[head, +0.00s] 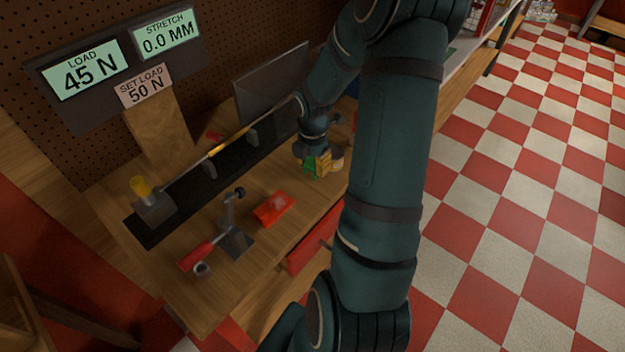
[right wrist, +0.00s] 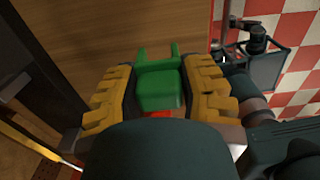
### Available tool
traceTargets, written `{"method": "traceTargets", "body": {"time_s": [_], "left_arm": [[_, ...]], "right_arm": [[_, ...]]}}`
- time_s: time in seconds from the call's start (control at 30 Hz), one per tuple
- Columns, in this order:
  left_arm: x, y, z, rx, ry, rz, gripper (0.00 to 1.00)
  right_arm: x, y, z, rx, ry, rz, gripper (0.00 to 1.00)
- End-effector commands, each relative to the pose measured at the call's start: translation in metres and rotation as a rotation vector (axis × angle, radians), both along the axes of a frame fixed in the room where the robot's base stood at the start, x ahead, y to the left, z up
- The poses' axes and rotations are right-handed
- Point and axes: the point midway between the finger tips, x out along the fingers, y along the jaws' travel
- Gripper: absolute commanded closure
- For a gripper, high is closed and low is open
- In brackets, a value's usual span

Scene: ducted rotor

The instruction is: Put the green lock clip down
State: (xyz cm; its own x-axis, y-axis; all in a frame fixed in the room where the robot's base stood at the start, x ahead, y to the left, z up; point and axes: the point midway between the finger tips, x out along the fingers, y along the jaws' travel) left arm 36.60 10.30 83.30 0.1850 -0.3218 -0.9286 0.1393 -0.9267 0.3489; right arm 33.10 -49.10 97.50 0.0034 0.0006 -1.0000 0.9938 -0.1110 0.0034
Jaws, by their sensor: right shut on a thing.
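The green lock clip (head: 311,167) is in my right gripper (head: 322,164), over the right part of the wooden bench. In the right wrist view the clip (right wrist: 158,82) sits between the two yellow fingers of the gripper (right wrist: 160,92), which are shut on it. Its two prongs point away from the palm, toward the wooden surface. I cannot tell whether the clip touches the bench. My left gripper is not in view.
A red tray (head: 272,209) and a stand with a red-handled lever (head: 197,256) are on the bench (head: 190,295). A rod runs along a black rail (head: 185,203). Displays read load 45 N (head: 80,70), stretch 0.0 MM, set load 50 N. Bare wood lies around the tray.

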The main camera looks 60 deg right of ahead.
Motion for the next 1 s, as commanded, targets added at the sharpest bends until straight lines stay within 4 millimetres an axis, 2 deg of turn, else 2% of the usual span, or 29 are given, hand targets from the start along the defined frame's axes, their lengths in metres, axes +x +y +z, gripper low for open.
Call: {"method": "traceTargets", "body": {"time_s": [0.03,0.27,0.5,0.87,0.9,0.93,0.97,1.0], "left_arm": [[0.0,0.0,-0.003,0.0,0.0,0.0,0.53],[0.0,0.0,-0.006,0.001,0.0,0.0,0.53],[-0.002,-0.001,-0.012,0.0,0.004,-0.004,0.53],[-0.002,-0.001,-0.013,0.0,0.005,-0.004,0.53],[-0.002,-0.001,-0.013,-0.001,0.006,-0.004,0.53],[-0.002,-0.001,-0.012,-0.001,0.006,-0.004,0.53],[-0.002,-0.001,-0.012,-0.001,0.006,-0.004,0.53],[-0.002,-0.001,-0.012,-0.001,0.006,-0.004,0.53]], "right_arm": [[0.0,0.0,-0.008,0.001,0.002,0.001,0.92],[0.0,0.0,-0.024,0.001,0.001,0.0,0.92],[0.0,0.0,-0.053,0.001,0.001,0.0,0.92],[0.0,0.0,-0.056,0.0,0.0,0.0,0.92],[0.001,0.0,-0.056,-0.001,-0.001,0.0,0.5],[0.001,0.0,-0.055,-0.001,-0.001,0.0,0.4],[0.001,0.0,-0.055,-0.001,-0.001,0.0,0.34],[0.0,0.0,-0.055,-0.001,-0.001,0.0,0.34]]}}
